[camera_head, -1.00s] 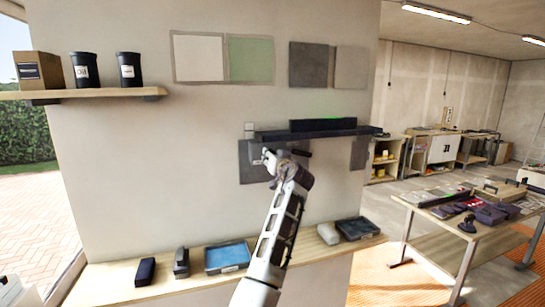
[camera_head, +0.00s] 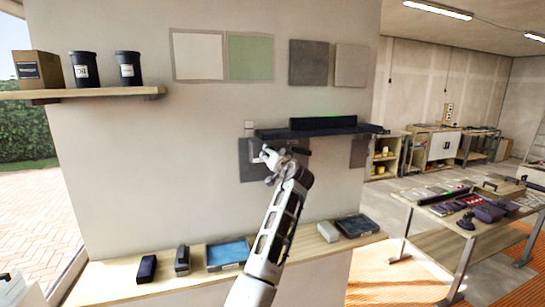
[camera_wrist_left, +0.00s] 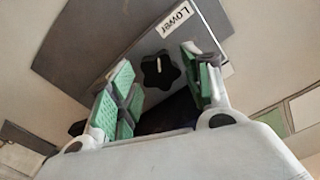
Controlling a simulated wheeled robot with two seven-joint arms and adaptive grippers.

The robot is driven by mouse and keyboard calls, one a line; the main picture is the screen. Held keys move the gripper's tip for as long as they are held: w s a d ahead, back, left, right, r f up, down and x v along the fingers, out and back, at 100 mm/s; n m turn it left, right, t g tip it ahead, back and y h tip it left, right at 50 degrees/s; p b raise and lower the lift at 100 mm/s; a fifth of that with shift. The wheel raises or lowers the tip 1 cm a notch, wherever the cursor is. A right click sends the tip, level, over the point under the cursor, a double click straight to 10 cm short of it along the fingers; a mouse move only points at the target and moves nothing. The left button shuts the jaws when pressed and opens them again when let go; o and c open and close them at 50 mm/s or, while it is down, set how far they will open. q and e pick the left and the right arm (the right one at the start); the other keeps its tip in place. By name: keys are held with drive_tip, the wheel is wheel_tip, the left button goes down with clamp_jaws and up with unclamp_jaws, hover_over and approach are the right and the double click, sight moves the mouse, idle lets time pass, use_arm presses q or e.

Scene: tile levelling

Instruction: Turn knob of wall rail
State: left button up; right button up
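The dark wall rail (camera_head: 345,132) runs along the wall and carries a black device with a green light. In the left wrist view, a black lobed knob (camera_wrist_left: 160,70) with a white mark sits on a grey plate beside a label (camera_wrist_left: 174,18) reading "Lower". My left gripper (camera_head: 268,157) is at the wall just below the rail's left end. In the left wrist view its green-padded fingers (camera_wrist_left: 158,88) are apart, with the knob visible between them and nothing gripped. Whether they touch the knob cannot be told. My right gripper is not in view.
Dark and light tiles (camera_head: 308,63) hang above the rail. A low shelf (camera_head: 115,284) below holds trays and small tools. An upper shelf (camera_head: 80,94) at left holds canisters. A worktable (camera_head: 440,245) with tools stands at right.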

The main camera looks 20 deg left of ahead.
use_arm(q)
drive_tip(key=shift+o, duration=0.3)
drive_tip(key=v, duration=0.7)
drive_tip(key=shift+s+d, duration=0.15)
drive_tip(key=shift+s, duration=0.05)
idle(0.4)
